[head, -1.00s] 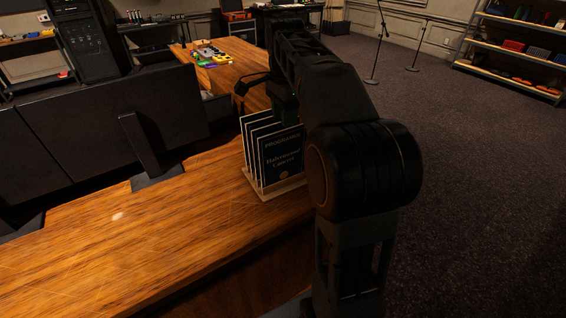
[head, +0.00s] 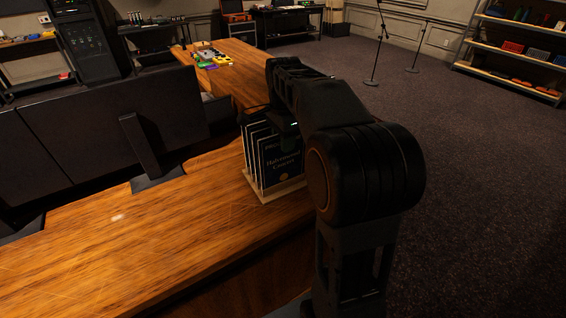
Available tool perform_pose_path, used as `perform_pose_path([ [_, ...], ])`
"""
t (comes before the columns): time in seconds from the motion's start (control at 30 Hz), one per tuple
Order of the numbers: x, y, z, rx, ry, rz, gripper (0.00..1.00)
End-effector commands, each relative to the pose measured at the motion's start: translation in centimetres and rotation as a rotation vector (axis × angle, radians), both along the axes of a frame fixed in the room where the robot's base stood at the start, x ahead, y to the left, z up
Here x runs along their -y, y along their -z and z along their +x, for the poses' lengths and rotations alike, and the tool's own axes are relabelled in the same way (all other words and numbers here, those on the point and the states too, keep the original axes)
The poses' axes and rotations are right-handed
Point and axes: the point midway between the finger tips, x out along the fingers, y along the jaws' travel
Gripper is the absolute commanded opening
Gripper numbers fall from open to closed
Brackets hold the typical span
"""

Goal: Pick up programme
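Several dark blue programmes (head: 278,162) with pale edges stand upright in a light wooden rack (head: 276,192) near the desk's right edge. The front one shows gold lettering. My gripper (head: 278,135) is at the top of the programmes, reaching down over them. It covers part of the front programme's heading. My arm hides most of the gripper, so I cannot tell whether its fingers are open or shut, or whether they touch a programme.
The wooden desk (head: 130,240) is clear in front and to the left of the rack. Dark monitors (head: 110,130) stand left of it. Small coloured items (head: 210,58) lie on the desk's far part. Shelves (head: 520,50) and mic stands (head: 378,45) are far right.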

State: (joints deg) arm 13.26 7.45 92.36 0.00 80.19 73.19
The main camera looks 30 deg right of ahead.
Motion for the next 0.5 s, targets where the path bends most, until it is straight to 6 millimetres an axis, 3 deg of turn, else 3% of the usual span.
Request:
perform_pose_path([
  [0.37, 0.00, -0.03, 0.00, 0.000, 0.000, 0.000, 0.02],
  [0.5, 0.00, -0.03, 0.01, 0.000, 0.000, 0.000, 0.00],
])
